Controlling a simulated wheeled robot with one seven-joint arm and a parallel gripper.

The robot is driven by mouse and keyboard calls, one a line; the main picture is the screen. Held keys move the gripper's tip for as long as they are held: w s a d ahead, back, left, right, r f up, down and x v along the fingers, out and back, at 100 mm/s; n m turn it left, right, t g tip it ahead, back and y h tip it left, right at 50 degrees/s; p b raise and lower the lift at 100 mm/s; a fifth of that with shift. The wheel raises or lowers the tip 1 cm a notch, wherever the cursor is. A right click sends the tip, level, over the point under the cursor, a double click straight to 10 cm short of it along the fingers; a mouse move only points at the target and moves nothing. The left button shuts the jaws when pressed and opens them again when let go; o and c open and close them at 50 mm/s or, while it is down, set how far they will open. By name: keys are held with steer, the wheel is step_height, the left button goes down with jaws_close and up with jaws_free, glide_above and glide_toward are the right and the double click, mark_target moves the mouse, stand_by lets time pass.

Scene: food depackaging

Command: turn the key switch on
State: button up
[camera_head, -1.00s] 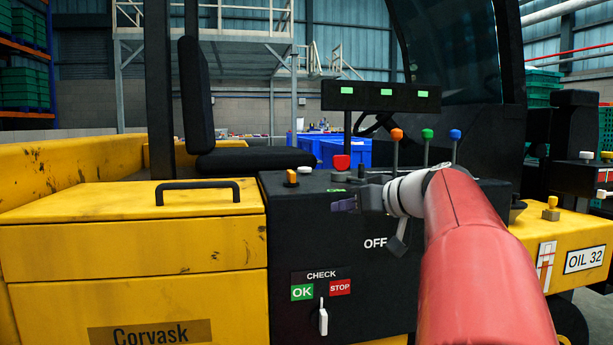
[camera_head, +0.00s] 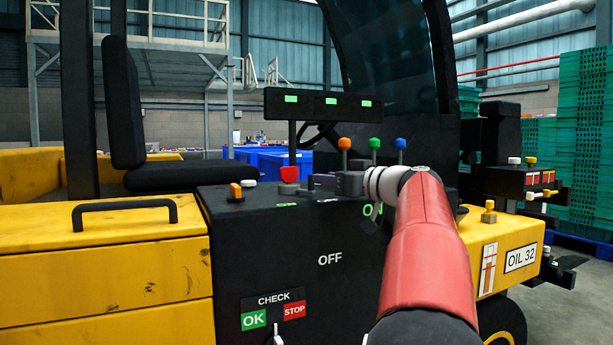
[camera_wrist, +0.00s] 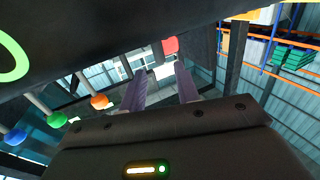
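A red knob (camera_head: 289,174) on a round grey base stands on top of the black control panel (camera_head: 262,245). It looks like the key switch, but I cannot make out a key shape. A small green label lies in front of it. My gripper (camera_head: 312,182) is level with the panel top, just right of the knob. In the wrist view, the fingers (camera_wrist: 157,70) are apart with nothing between them. The red knob (camera_wrist: 170,45) shows just past their tips, with no clear contact. My arm partly covers a green ON label (camera_head: 372,212); a white OFF label (camera_head: 330,259) is on the front face.
Orange, green and blue ball-topped levers (camera_head: 375,145) stand behind my wrist. An orange button (camera_head: 236,191) is left of the knob. A CHECK lever (camera_head: 277,340) is low on the front. A black seat (camera_head: 165,173) is behind left.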

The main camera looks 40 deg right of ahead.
mark_target(311, 176)
steer(key=w, duration=0.2)
steer(key=w+p, duration=0.1)
steer(key=w, duration=0.3)
steer(key=shift+a, duration=0.4)
steer(key=shift+c, duration=0.4)
jaws_close()
